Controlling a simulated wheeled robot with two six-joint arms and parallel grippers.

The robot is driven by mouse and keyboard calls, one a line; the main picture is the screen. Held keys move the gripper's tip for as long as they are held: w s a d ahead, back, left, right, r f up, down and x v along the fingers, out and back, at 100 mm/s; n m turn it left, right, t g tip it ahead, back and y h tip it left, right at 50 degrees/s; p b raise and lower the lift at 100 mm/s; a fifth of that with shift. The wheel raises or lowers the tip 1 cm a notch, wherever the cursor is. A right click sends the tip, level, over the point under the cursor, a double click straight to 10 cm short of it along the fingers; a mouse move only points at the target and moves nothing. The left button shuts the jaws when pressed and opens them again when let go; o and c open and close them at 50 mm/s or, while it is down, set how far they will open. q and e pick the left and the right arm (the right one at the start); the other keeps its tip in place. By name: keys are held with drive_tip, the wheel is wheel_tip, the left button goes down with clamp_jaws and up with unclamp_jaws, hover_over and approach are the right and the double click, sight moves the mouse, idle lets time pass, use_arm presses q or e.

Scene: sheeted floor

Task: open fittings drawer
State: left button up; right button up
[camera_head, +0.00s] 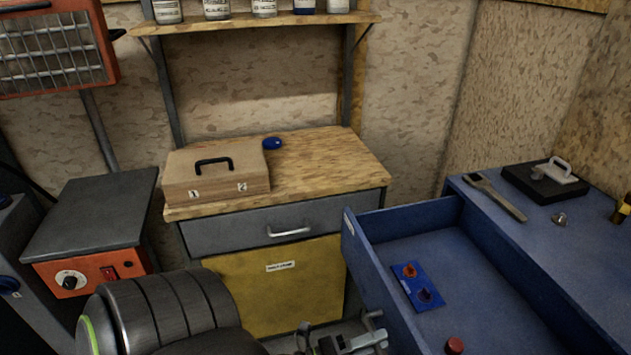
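A blue drawer (398,222) stands pulled out from the blue cabinet at right, with a small white label on its front's far corner. A blue plate (418,288) with an orange and a dark piece and a red round piece (454,345) lie inside. A grey drawer (270,228) with a silver handle (288,232) is shut in the wooden bench. My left gripper (342,341) is at the bottom edge, beside the blue drawer's front. It is partly cut off, and I cannot tell whether its fingers hold anything. My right gripper is not in view.
A wooden case (216,176) and a blue object (272,143) rest on the bench top (325,160). A yellow door (283,285) is below the grey drawer. An orange unit (92,272) stands left. Tools lie on the blue cabinet top (580,236).

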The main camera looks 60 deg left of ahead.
use_arm(q)
drive_tip(key=b+v, duration=0.4)
drive_tip(key=v, duration=1.3)
drive_tip(key=shift+s+f, duration=0.1)
